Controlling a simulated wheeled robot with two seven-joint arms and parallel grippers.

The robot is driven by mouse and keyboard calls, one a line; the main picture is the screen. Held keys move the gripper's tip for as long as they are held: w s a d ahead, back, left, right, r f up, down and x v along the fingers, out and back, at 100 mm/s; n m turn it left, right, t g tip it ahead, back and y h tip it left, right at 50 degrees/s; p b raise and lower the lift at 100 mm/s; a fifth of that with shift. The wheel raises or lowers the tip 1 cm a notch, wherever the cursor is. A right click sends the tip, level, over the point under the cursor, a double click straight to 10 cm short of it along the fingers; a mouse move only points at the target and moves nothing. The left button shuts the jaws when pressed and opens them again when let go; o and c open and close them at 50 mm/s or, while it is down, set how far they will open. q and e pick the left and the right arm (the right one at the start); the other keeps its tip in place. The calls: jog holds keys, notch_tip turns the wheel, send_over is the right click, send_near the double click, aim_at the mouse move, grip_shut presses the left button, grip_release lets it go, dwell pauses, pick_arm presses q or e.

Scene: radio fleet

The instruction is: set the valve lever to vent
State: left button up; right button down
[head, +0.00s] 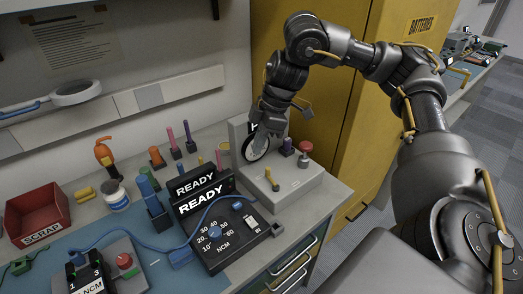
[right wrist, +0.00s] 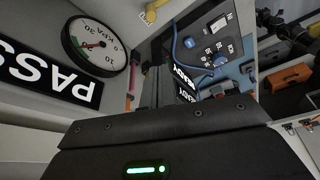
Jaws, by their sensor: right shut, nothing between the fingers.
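A small yellow lever (head: 270,178) stands on the top of a light grey test fixture (head: 297,190), in front of a round gauge (head: 257,148); I take it for the valve lever. No vent marking is readable. A yellow piece, likely the same lever, shows at the top of the right wrist view (right wrist: 151,14). My right gripper (head: 267,128) is shut and empty, over the gauge, above and apart from the lever. Its fingers also show in the right wrist view (right wrist: 158,88), pointing away from the camera. My left gripper is out of view.
A red button (head: 306,147) and a purple-topped post (head: 287,146) stand at the fixture's right. A black NCM device (head: 238,240) and READY displays (head: 200,196) stand at its left. A PASS sign (right wrist: 48,80) sits beside the gauge (right wrist: 95,45). A yellow cabinet (head: 335,100) is behind.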

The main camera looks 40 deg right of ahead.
aim_at(272, 179)
jog(key=shift+s+d+f, duration=0.1)
jog(key=shift+d+f, duration=0.1)
jog(key=shift+f, duration=1.15)
jog(key=shift+s+d+f, duration=0.1)
jog(key=shift+d+f, duration=0.05)
jog(key=shift+f, duration=1.25)
jog(key=shift+s+d+f, duration=0.1)
jog(key=shift+d+f, duration=0.1)
jog(key=shift+f, duration=1.15)
jog(key=shift+r, duration=0.1)
